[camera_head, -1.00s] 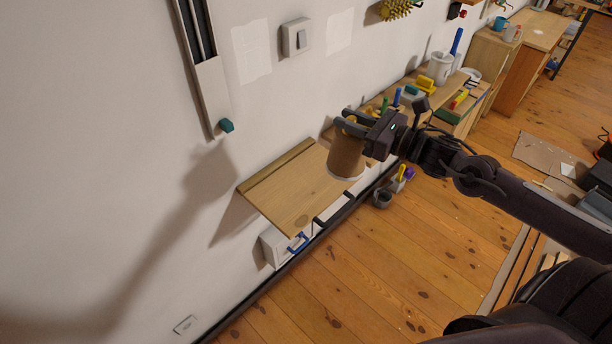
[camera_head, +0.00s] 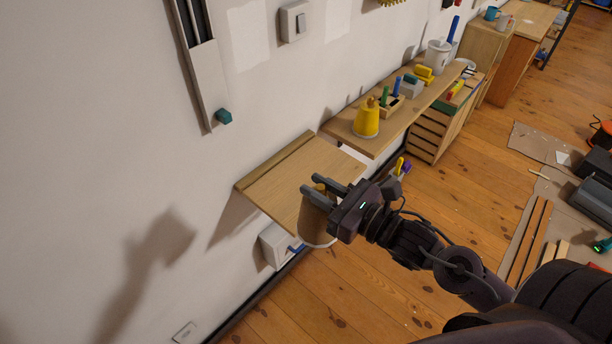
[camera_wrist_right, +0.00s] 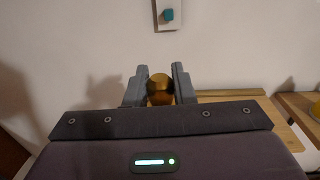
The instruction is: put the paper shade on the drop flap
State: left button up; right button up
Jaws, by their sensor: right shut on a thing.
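The paper shade (camera_head: 317,222) is a tan-brown tapered cylinder with a pale lower rim. My right gripper (camera_head: 322,190) is shut on it near its top and holds it upright. In the wrist view a rounded golden-brown top, likely the shade's (camera_wrist_right: 160,88), shows between the two fingers (camera_wrist_right: 160,85). The drop flap (camera_head: 285,178) is a bare wooden board on the wall. In the head view the shade overlaps the flap's front edge; I cannot tell its exact height above it. The shade hides part of that edge. My left gripper is not in view.
A wooden shelf (camera_head: 350,130) right of the flap carries a yellow cone-shaped item (camera_head: 367,118), a pen holder and a white mug (camera_head: 437,57). A white box (camera_head: 276,245) is below the flap. A wall channel with a teal knob (camera_head: 223,116) is above.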

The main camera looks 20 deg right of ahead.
aim_at(308, 178)
jog(key=i+j+z, duration=0.35)
jog(key=j, duration=0.35)
jog(key=i+j+z, duration=0.15)
jog(key=i+j, duration=0.15)
jog(key=j, duration=0.15)
